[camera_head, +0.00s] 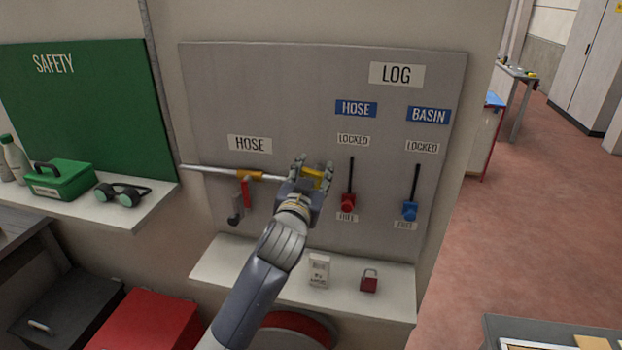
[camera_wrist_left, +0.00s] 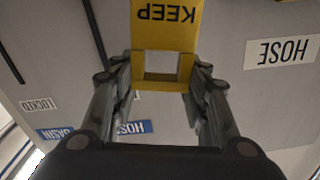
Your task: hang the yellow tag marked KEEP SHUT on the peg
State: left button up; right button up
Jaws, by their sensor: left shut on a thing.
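The yellow tag (camera_head: 317,180) is in my left gripper (camera_head: 312,172), in front of the grey panel (camera_head: 300,80). In the left wrist view the tag (camera_wrist_left: 165,28) shows the word KEEP upside down; the rest of its text is cut off by the frame. A square opening shows in its near end, between my two fingers. My left gripper is shut on this end. In the head view the tag is mostly covered by the fingers. I cannot make out the peg in either view. My right gripper is not in view.
A pipe (camera_head: 205,172) with an orange section crosses the panel left of my gripper. A red lever (camera_head: 348,202) and a blue lever (camera_head: 410,210) are to its right. Below, a white shelf (camera_head: 215,260) holds a small white box (camera_head: 319,270) and a red padlock (camera_head: 369,281).

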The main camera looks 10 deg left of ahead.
aim_at(319, 161)
pick_arm(q)
jog(key=shift+w+f+b, duration=0.15)
jog(key=shift+w+b, duration=0.35)
jog(key=shift+w, duration=0.7)
jog(key=shift+w+f+b, duration=0.1)
jog(key=shift+w+b, duration=0.4)
jog(key=shift+w, duration=0.65)
jog(key=shift+w+f, duration=0.1)
jog(key=shift+w, duration=0.1)
jog(key=shift+b, duration=0.3)
jog(key=shift+a, duration=0.1)
jog(key=o, duration=1.1)
jog(key=shift+f, duration=0.1)
jog(key=shift+o, duration=0.6)
jog(key=shift+w+f, duration=0.3)
jog(key=shift+w, duration=0.1)
jog(key=shift+s, duration=0.1)
